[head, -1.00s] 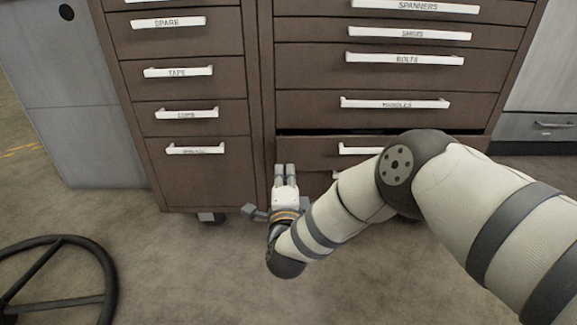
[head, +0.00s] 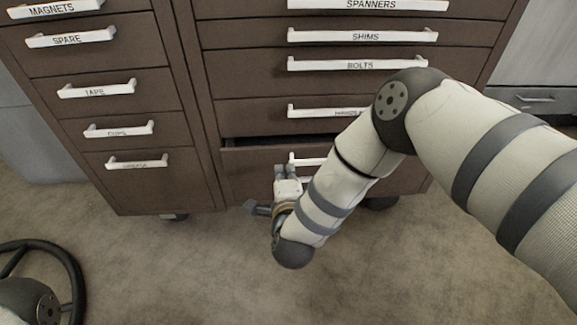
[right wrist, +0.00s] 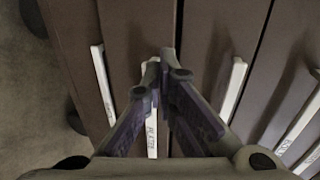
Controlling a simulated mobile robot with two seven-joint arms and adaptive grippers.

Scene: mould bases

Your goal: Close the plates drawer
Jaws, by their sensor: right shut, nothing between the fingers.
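The plates drawer (head: 248,160) is in the right-hand column of a brown cabinet, below the handles drawer. It stands slightly out, with a dark gap along its top edge. Its white handle (head: 306,161) is partly hidden by my arm; in the right wrist view the handle (right wrist: 152,125) carries a label that seems to read PLATES. My right gripper (head: 287,171) is shut and empty, in front of the drawer near the handle's left end. In the right wrist view the closed fingertips (right wrist: 166,56) overlap that end; I cannot tell whether they touch. My left gripper is out of view.
The handles drawer (head: 250,116) and others above look shut. A further drawer handle (right wrist: 103,85) lies below the plates drawer. The left column's drawers (head: 138,180) look shut. A black ring (head: 70,275) is at the lower left. The floor (head: 190,270) before the cabinet is clear.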

